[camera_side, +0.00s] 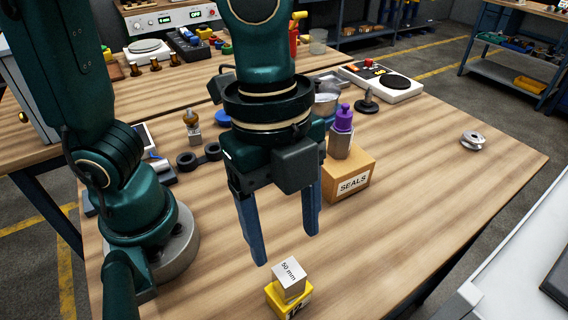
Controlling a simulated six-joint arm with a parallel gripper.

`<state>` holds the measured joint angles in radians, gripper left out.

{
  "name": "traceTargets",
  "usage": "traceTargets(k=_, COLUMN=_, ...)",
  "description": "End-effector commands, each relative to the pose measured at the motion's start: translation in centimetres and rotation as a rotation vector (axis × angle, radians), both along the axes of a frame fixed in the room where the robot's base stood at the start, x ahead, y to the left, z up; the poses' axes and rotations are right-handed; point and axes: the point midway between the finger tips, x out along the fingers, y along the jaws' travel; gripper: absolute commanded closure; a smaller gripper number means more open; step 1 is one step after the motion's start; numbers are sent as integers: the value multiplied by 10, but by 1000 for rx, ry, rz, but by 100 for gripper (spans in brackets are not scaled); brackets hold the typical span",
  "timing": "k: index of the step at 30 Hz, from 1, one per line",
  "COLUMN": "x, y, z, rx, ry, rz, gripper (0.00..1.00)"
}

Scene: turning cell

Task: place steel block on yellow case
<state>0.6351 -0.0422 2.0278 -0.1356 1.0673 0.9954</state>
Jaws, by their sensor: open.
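The steel block (289,280), marked "50 mm", sits on top of the yellow case (290,304) near the front of the wooden table. The case's lower edge is close to the bottom of the picture. My gripper (286,248) points down above and behind the block, with its two blue fingers spread apart. Nothing is between the fingers, and they appear clear of the block.
A cardboard box marked "SEALS" (349,177) stands just right of my gripper, with a purple-topped item (342,133) on it. A metal spool (472,141) lies at the right on the table (430,190). The table's right front area is clear.

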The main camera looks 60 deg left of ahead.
Motion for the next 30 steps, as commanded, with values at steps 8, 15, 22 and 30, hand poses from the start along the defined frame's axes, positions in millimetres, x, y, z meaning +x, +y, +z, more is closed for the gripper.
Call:
traceTargets(k=8, x=0, y=6, z=38, rx=-2, ry=-3, rz=1, gripper=31)
traceTargets(k=15, x=6, y=25, z=46, rx=-15, ry=-30, rz=174, gripper=31)
traceTargets(k=22, x=20, y=91, z=36, rx=-113, ry=-149, rz=898, gripper=31)
traceTargets(k=30, x=18, y=140, z=20, rx=-250, ry=-255, rz=1487, gripper=31)
